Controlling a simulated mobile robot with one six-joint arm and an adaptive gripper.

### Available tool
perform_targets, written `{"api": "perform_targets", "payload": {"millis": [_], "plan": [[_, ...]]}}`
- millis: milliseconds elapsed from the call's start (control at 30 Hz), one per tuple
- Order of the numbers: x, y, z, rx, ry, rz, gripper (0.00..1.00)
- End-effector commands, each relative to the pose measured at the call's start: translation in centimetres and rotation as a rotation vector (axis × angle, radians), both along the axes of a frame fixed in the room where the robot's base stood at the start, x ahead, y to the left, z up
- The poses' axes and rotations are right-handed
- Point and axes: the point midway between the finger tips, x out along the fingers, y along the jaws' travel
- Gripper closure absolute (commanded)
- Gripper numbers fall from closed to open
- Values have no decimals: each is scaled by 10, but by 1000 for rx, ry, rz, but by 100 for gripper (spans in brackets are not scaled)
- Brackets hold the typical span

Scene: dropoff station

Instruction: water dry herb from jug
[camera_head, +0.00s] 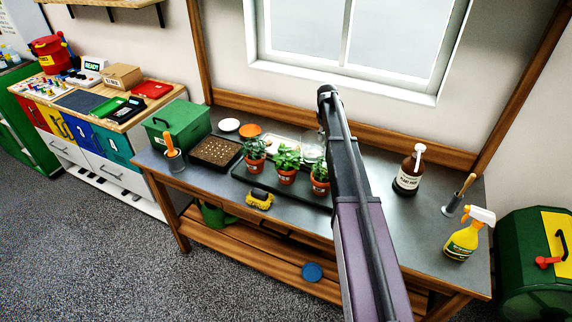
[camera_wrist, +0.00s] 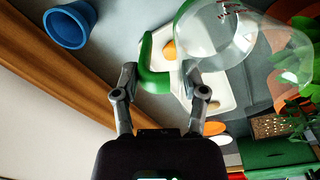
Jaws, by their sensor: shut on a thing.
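In the wrist view, my gripper (camera_wrist: 163,82) is shut on the green handle (camera_wrist: 151,58) of a clear jug (camera_wrist: 218,38) with red marks on its side. The jug also shows in the head view as a clear shape (camera_head: 311,146), left of my arm. Three potted herbs stand in a row on the bench: a left one (camera_head: 254,152), a middle one (camera_head: 287,163) and a right one (camera_head: 320,176), partly behind my arm. All have green leaves; I cannot tell which is dry. Leaves (camera_wrist: 292,62) show close beside the jug in the wrist view. My arm hides the gripper in the head view.
The herbs stand on a dark tray (camera_head: 238,171). A seedling tray (camera_head: 215,151), green box (camera_head: 180,125) and yellow object (camera_head: 259,199) are at left. A brown bottle (camera_head: 409,170) and yellow sprayer (camera_head: 466,238) stand right. A blue pot (camera_wrist: 68,26) shows in the wrist view.

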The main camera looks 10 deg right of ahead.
Motion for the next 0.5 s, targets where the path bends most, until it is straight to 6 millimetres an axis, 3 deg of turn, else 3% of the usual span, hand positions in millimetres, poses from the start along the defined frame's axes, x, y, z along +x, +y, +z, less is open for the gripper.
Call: {"api": "perform_targets", "payload": {"millis": [433,500], "plan": [[-15,31,7,-247,-107,2,100],[-18,36,26,-289,-126,2,100]]}}
